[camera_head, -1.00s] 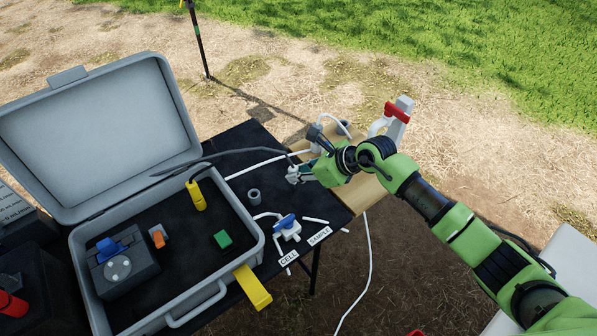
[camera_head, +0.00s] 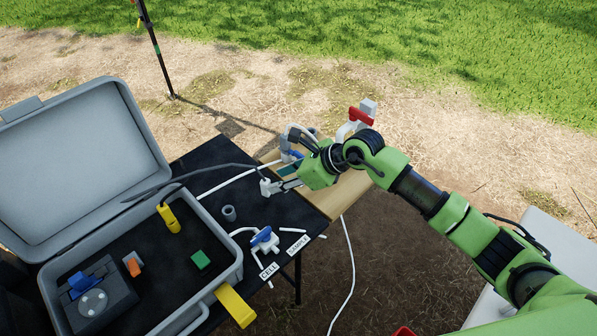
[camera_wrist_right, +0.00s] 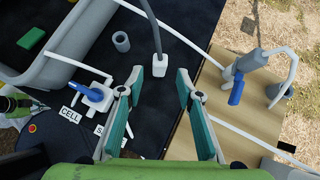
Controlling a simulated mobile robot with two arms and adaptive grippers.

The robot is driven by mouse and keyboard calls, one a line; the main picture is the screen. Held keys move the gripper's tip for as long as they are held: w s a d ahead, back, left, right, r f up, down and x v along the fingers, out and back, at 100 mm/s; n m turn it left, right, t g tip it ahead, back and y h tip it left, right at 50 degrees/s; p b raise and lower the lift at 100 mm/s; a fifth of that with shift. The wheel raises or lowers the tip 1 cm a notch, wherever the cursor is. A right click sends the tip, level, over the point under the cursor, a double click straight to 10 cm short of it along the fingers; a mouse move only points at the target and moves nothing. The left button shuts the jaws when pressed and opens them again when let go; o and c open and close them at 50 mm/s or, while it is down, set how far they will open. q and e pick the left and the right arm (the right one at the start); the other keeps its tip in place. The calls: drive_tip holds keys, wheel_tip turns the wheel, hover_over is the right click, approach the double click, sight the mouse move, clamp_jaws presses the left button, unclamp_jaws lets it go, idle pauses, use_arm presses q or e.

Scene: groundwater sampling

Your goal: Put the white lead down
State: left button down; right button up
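A small white block-shaped plug (camera_head: 266,188) on a dark grey lead (camera_head: 215,155) is at the right part of the black table. In the wrist view the plug (camera_wrist_right: 160,65) lies between and just beyond my right gripper's teal fingertips (camera_wrist_right: 159,82), with gaps on both sides. My right gripper (camera_head: 282,186) is open and holds nothing. A white lead (camera_head: 238,181) runs across the table towards a blue-and-grey fitting on the wooden board; in the wrist view this lead (camera_wrist_right: 180,40) passes beyond the plug. My left gripper is not seen.
A grey cup (camera_head: 229,213) and a white valve with blue handle (camera_head: 265,239) stand left of my gripper, near CELL and SAMPLE labels. The open grey case (camera_head: 215,275) fills the left. The wooden board (camera_head: 345,197) carries a red-handled fixture (camera_head: 360,116). A white tube hangs off the table.

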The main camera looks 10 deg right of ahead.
drive_tip(key=b+v, duration=0.1)
drive_tip(key=v, duration=0.6)
idle(0.3)
